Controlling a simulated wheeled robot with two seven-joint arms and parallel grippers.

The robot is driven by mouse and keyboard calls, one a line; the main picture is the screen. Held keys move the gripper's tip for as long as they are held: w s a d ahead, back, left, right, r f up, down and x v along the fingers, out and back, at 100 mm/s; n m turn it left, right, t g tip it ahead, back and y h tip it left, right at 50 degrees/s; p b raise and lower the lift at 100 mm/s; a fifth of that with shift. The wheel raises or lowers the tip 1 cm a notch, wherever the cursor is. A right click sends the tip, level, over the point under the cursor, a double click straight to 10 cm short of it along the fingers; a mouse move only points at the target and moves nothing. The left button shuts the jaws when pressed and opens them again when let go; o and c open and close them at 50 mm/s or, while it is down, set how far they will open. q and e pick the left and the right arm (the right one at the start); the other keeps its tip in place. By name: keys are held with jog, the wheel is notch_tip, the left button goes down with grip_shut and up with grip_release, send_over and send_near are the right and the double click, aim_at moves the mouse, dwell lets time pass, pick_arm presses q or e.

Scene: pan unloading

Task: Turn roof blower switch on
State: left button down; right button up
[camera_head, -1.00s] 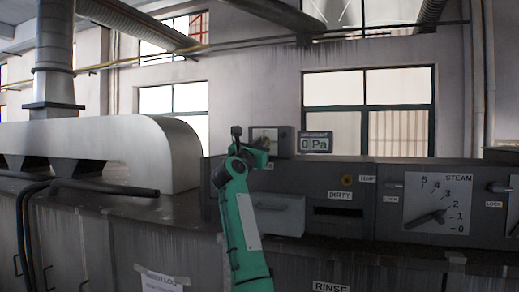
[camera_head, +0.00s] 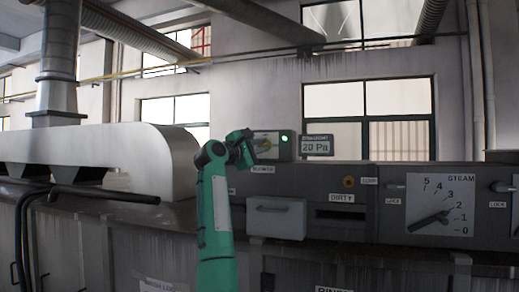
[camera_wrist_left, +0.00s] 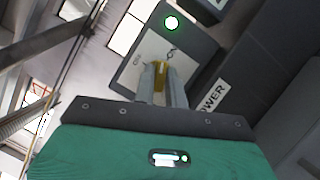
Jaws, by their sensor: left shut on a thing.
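The blower switch box (camera_head: 283,146) is a grey box on top of the machine, with a lit green lamp (camera_head: 284,138) at its upper right. The lamp also glows in the left wrist view (camera_wrist_left: 171,22). My left gripper (camera_head: 252,148) is at the left part of the box's face. In the left wrist view its fingers (camera_wrist_left: 162,85) are shut on the yellow switch knob (camera_wrist_left: 160,72). The display (camera_head: 317,145) beside the box reads 20 Pa. A BLOWER label (camera_head: 263,169) is below the box. My right gripper is not in view.
A steam dial (camera_head: 440,204), a DIRTY slot (camera_head: 341,213) and a grey drawer front (camera_head: 276,218) are on the machine's front. A large pale duct (camera_head: 110,150) lies at the left. Windows and pipes are behind.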

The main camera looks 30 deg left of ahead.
pick_arm(q)
jog(key=m+g, duration=0.1)
jog(key=m, duration=0.3)
jog(key=shift+r+m+g+p, duration=0.15)
jog(key=shift+m+g+p, duration=0.15)
jog(key=shift+g, duration=0.1)
dwell(0.4)
jog(key=c, duration=1.4)
grip_release()
jog(key=shift+w, duration=0.1)
jog(key=shift+c, duration=0.2)
jog(key=shift+s+a+b, duration=0.1)
jog(key=shift+s+b, duration=0.2)
jog(key=shift+s, duration=0.05)
jog(key=s+a+b, duration=0.2)
jog(key=s+b, duration=0.5)
jog(key=s, duration=0.6)
